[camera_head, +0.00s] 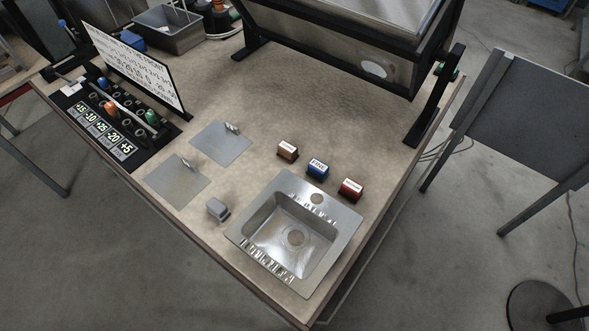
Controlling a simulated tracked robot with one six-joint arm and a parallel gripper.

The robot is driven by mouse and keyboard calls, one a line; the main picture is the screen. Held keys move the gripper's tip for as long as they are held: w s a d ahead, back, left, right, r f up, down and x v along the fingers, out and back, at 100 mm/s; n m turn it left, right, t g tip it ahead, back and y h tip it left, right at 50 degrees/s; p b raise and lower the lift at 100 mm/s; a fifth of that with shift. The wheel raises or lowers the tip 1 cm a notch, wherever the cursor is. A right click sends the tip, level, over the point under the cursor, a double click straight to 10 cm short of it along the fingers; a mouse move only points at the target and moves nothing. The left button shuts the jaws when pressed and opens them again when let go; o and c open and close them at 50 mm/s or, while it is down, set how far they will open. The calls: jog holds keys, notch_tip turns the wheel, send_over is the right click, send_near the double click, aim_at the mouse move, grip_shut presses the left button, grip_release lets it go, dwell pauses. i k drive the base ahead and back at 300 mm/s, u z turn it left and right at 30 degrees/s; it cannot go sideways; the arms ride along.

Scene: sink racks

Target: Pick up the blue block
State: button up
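The blue block (318,168) sits on the beige tabletop, just behind the back edge of the metal sink. It has a pale label on its top. It stands between a brown block (287,149) on its left and a red block (350,189) on its right, with small gaps on both sides. My gripper is not in view.
The metal sink (340,235) lies at the table's front right. A grey block (217,209) is left of it. Two flat metal plates (220,142) (176,181) lie further left. A black-framed rack (412,128) stands behind. The tabletop (290,110) behind the blocks is clear.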

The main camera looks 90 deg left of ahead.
aim_at(317, 169)
jog(key=u, duration=0.7)
jog(key=i, duration=1.95)
jog(key=u, duration=2.25)
